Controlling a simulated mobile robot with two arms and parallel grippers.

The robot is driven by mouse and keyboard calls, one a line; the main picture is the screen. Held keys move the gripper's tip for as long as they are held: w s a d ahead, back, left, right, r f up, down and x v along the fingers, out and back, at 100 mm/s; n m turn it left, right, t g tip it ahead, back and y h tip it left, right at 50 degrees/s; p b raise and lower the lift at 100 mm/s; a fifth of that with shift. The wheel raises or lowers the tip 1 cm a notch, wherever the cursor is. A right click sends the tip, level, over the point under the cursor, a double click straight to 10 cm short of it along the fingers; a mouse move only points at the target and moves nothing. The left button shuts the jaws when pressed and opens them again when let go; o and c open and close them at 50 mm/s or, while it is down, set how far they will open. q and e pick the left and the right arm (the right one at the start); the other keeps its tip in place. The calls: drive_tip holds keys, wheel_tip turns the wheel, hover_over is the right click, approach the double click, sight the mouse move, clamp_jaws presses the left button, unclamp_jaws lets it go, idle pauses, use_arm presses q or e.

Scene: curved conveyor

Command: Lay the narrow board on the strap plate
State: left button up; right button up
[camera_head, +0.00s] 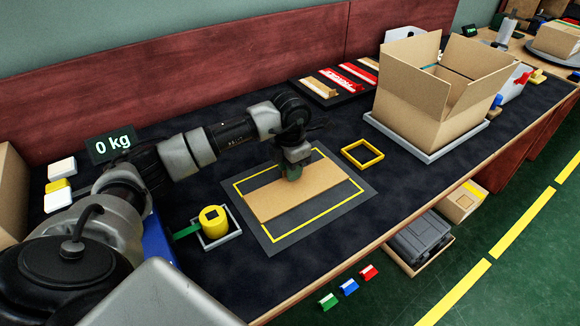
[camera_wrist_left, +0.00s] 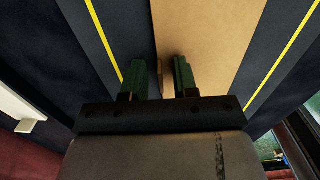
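A flat tan board (camera_head: 300,193) lies on a dark mat (camera_head: 282,237) with a yellow outline. It also shows in the wrist view (camera_wrist_left: 215,45). My left gripper (camera_head: 292,176) points down at the board's far edge. In the wrist view its green fingers (camera_wrist_left: 167,78) are apart, near the board's left edge, with a small tan strip between them. I cannot tell whether they touch it. A black plate (camera_head: 345,97) with red and tan strips lies farther back. I cannot tell for sure which is the strap plate. My right gripper is not in view.
An open cardboard box (camera_head: 432,105) stands on a grey tray (camera_head: 440,150) at the right. A yellow square frame (camera_head: 362,153) lies near the mat. A yellow cylinder (camera_head: 213,220) sits in a small tray. A "0 kg" display (camera_head: 112,145) stands at left.

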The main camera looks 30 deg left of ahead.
use_arm(q)
drive_tip(key=shift+r, duration=0.1)
drive_tip(key=shift+r, duration=0.25)
wheel_tip(320, 180, up, 12)
drive_tip(key=p, duration=0.1)
drive_tip(key=shift+f, duration=0.2)
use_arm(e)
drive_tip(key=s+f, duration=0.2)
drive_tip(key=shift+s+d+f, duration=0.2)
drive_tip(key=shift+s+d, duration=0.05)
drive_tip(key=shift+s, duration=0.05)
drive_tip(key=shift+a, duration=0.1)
